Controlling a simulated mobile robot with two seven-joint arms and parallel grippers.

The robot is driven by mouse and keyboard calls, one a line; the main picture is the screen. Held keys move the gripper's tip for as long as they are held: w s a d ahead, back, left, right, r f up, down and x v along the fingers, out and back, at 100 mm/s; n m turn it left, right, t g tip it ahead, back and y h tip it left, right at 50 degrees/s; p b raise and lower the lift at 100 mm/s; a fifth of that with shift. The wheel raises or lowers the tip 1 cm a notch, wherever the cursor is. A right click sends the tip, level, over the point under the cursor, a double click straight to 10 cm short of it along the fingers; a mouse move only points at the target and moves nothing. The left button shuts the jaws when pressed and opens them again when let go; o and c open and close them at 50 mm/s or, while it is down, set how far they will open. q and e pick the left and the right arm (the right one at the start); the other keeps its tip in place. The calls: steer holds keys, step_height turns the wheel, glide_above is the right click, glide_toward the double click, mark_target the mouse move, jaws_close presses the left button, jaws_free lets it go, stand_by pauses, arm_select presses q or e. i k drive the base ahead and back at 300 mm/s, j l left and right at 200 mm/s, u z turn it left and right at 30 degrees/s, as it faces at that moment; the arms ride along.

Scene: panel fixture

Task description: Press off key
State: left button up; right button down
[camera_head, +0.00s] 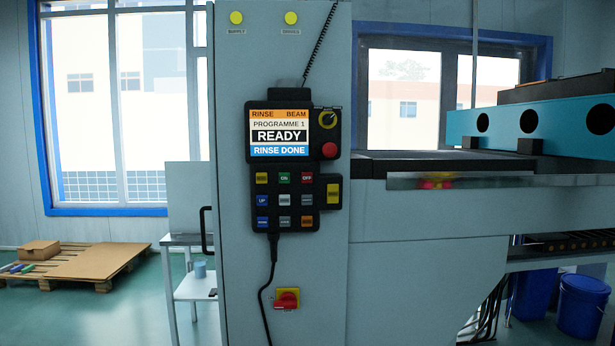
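A black control pendant (262,164) hangs on the front of a grey cabinet, upright and facing me. The red OFF key (306,178) is at the right of the keypad's top row, beside the green ON key (284,178) and a yellow key (261,178). The screen (280,133) reads RINSE, BEAM, PROGRAMME 1, READY and RINSE DONE. Neither of my grippers is in view, and nothing covers the keys.
A red rotary switch (286,299) is lower on the cabinet (236,290). A blue beam (540,125) lies at right. The space before the pendant is clear.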

mark_target(306, 178)
steer(key=i+j+z, duration=0.2)
steer(key=i+j, duration=0.2)
steer(key=j, duration=0.2)
steer(key=i+j+z, duration=0.15)
steer(key=j, duration=0.2)
steer(key=i+j+z, duration=0.2)
steer(key=i+j, duration=0.15)
steer(key=j, duration=0.35)
